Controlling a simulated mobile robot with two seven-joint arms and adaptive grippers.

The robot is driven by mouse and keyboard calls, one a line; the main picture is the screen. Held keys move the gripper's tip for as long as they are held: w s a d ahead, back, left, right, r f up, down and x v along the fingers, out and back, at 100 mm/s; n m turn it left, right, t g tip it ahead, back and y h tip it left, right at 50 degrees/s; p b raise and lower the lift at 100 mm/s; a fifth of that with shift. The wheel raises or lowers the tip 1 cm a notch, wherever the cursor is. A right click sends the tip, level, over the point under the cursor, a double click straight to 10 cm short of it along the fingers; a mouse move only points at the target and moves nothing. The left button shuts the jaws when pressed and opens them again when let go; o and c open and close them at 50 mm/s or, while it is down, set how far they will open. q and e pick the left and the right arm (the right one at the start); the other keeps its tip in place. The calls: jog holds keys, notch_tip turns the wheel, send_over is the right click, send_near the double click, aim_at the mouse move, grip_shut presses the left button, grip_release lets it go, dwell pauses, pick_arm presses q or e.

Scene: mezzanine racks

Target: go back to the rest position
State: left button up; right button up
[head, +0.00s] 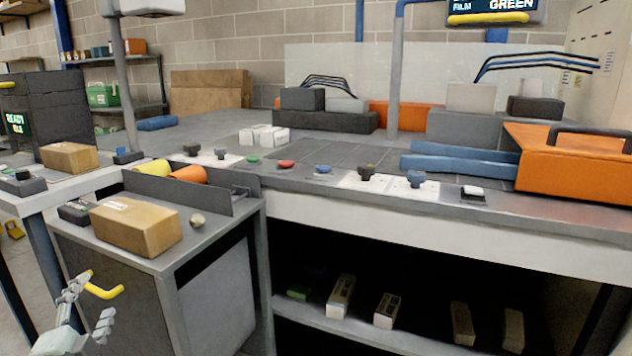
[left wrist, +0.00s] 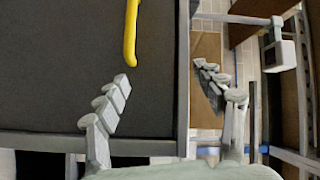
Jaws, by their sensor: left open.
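My left gripper (head: 93,300) is at the lower left of the head view, in front of the dark grey cabinet (head: 150,300). Its pale grey fingers are spread apart with nothing between them. The cabinet's yellow handle (head: 104,291) appears close beside the fingertips; I cannot tell whether they touch. My right gripper is in neither view.
A cardboard box (head: 136,226) and a small tan lump (head: 197,220) sit on the cabinet top. The long grey workbench (head: 225,176) carries knobs, blue bars and an orange case (head: 575,168). Several small boxes stand on the shelf (head: 360,333) below it.

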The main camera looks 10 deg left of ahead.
pick_arm(q)
jog(key=s+d+f+n+g, duration=0.1)
jog(key=s+f+n+g, duration=0.2)
jog(key=f, duration=0.3)
jog(key=s+d+f+n+g, duration=0.1)
jog(key=s+f+n+g, duration=0.1)
jog(key=f, duration=0.5)
jog(key=s+d+f+n+g+h, duration=0.4)
jog(key=s+d+f+g, duration=0.4)
jog(key=s+d+f, duration=0.7)
jog(key=d+f+h, duration=0.1)
jog(key=d+f, duration=0.2)
jog(key=d, duration=0.2)
jog(key=shift+s+g, duration=0.3)
jog(key=shift+g, duration=0.1)
